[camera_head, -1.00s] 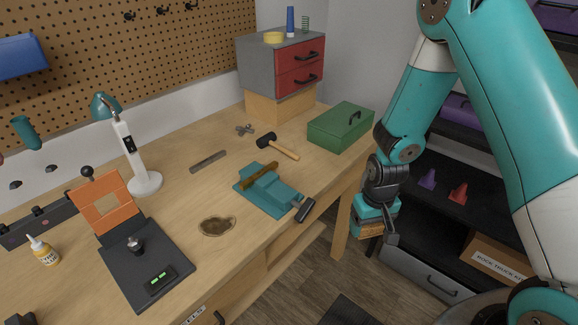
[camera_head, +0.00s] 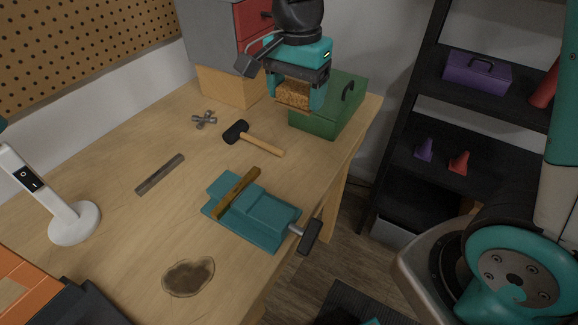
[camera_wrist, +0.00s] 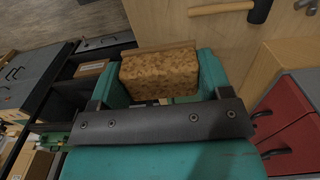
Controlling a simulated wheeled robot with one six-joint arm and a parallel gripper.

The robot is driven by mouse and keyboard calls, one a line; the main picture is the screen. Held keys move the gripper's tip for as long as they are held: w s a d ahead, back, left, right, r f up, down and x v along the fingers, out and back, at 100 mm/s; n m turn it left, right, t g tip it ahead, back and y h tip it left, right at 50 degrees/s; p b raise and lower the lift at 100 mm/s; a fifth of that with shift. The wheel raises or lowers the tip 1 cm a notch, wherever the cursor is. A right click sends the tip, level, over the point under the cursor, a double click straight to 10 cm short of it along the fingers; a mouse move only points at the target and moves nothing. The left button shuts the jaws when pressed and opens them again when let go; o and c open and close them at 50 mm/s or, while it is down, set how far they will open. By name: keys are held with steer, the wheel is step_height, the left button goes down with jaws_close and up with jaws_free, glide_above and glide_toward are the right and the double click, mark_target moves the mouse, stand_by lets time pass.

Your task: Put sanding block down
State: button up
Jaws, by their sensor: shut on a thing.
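The sanding block (camera_head: 293,94) is a brown, speckled, cork-like block held between the teal fingers of my gripper (camera_head: 295,98). In the head view it is above the far part of the workbench (camera_head: 200,238), in front of the green toolbox (camera_head: 318,122). The wrist view shows the block (camera_wrist: 160,75) close up, with a finger of my gripper (camera_wrist: 160,85) on each side. The gripper is shut on it. The exact gap between block and bench top is hard to tell.
A black-headed mallet (camera_head: 262,143), a metal knobbed part (camera_head: 204,119) and a flat file (camera_head: 160,174) lie on the bench. A teal vise (camera_head: 258,216) sits near the front edge. A grey and red drawer cabinet (camera_head: 215,45) stands behind. Bare bench lies around the mallet and file.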

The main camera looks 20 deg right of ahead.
mark_target(294, 177)
step_height(294, 177, down, 19)
steer(key=shift+a+p, duration=0.1)
steer(key=shift+p, duration=0.45)
steer(key=shift+f, duration=0.15)
steer(key=o, duration=1)
steer(key=shift+c, duration=0.2)
step_height(294, 177, up, 13)
steer(key=b, duration=0.1)
steer(key=s+a+r+n+y, duration=0.2)
steer(key=s+r+n, duration=0.3)
steer(key=s+n, duration=0.4)
steer(key=s+a+r+n+y, duration=0.2)
steer(key=s+r+n, duration=0.2)
steer(key=s+n, duration=0.5)
steer(key=shift+s+a+r, duration=0.25)
steer(key=shift+s+r, duration=0.05)
steer(key=shift+r, duration=0.05)
